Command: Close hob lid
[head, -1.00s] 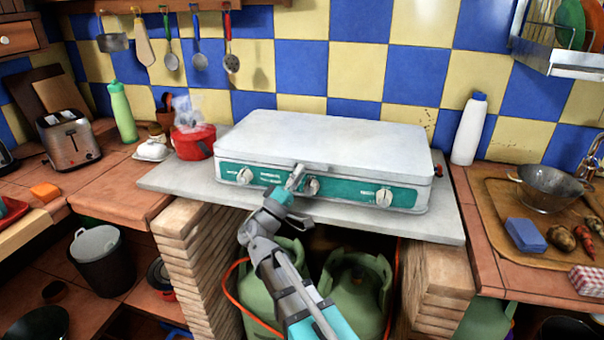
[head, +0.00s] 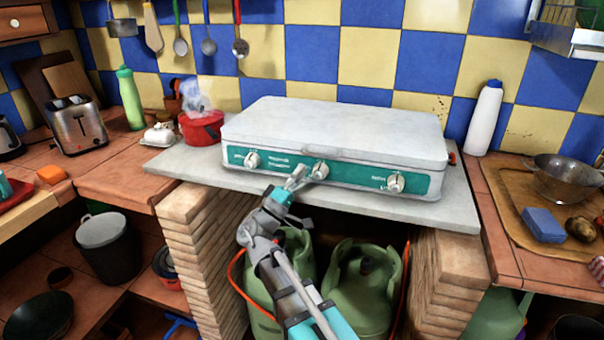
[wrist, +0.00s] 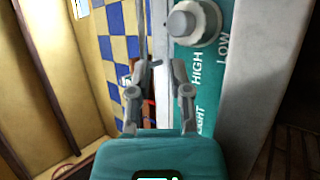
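The hob is a white box with a teal front panel and several knobs. Its white lid (head: 335,125) lies flat and shut on top of the hob body (head: 350,178). My gripper (head: 297,176) is in front of the panel, below the lid's front edge and beside the middle knob (head: 319,170). In the wrist view, the two fingers of my gripper (wrist: 163,68) are apart with nothing held between them. A knob (wrist: 194,22) and the teal panel (wrist: 205,85) show close by. Whether a fingertip touches the panel cannot be told.
The hob stands on a grey slab (head: 185,165) between brick supports (head: 205,245), with green gas bottles (head: 362,290) below. A red pot (head: 201,128) is at its left and a white bottle (head: 484,120) at its right. A wooden board (head: 510,205) holds a colander.

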